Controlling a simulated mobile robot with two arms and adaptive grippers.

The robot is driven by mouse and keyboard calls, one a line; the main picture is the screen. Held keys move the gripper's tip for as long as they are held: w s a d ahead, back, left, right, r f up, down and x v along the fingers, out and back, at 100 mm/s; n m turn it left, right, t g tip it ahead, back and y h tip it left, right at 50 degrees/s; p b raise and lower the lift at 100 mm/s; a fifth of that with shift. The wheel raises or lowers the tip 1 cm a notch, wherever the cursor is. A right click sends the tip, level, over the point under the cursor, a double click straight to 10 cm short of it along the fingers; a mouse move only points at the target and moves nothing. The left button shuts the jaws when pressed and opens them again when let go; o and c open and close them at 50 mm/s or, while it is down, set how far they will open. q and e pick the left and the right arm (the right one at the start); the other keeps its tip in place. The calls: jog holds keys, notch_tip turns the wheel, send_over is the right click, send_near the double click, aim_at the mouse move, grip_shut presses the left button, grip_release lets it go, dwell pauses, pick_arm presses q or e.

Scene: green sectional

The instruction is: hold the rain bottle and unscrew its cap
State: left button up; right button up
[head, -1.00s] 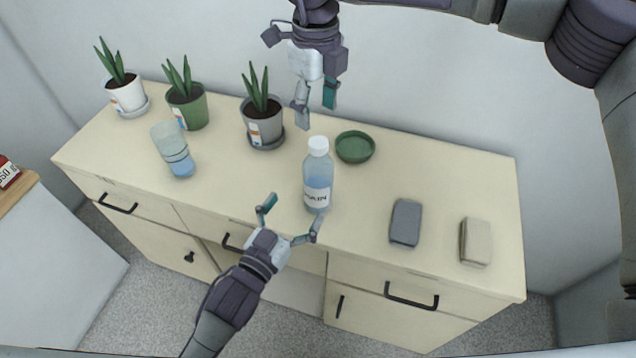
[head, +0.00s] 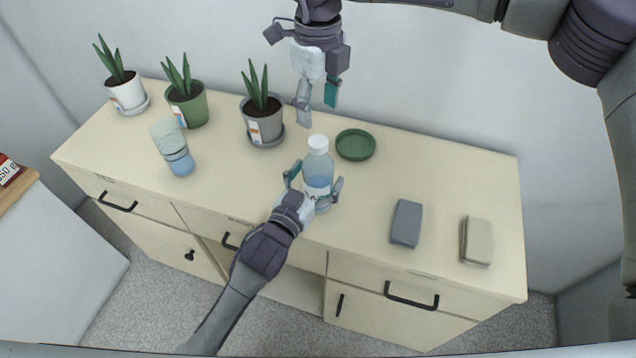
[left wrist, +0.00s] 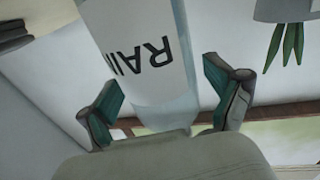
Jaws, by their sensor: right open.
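The rain bottle (head: 319,168), clear with blue liquid and a white label, stands upright on the cabinet top. Its white cap (head: 318,143) is on. My left gripper (head: 315,181) is at the bottle's front, with one finger on each side of its body. In the left wrist view the bottle (left wrist: 150,62) with its "RAIN" lettering lies between the open fingers (left wrist: 166,98), and gaps show beside it. My right gripper (head: 317,103) is open and empty, pointing down above and behind the cap.
A green dish (head: 355,145) sits right behind the bottle. A grey potted plant (head: 263,125) stands to the left, with green and white pots beyond. A blue tumbler (head: 173,148) is further left. Grey (head: 406,222) and beige (head: 476,241) blocks lie to the right.

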aim_at(319, 141)
pick_arm(q)
grip_shut()
pick_arm(e)
jog(key=m, duration=0.3)
jog(key=shift+a+f+m, duration=0.1)
jog(key=shift+m, duration=0.3)
jog(key=m, duration=0.4)
jog(key=shift+s, duration=0.1)
jog(key=m, duration=0.6)
jog(key=shift+m, duration=0.3)
pick_arm(q)
jog(key=shift+f, duration=0.1)
pick_arm(e)
jog(key=m, duration=1.2)
jog(key=shift+m, duration=0.4)
jog(key=shift+f, duration=3.95)
jog(key=shift+c, duration=0.2)
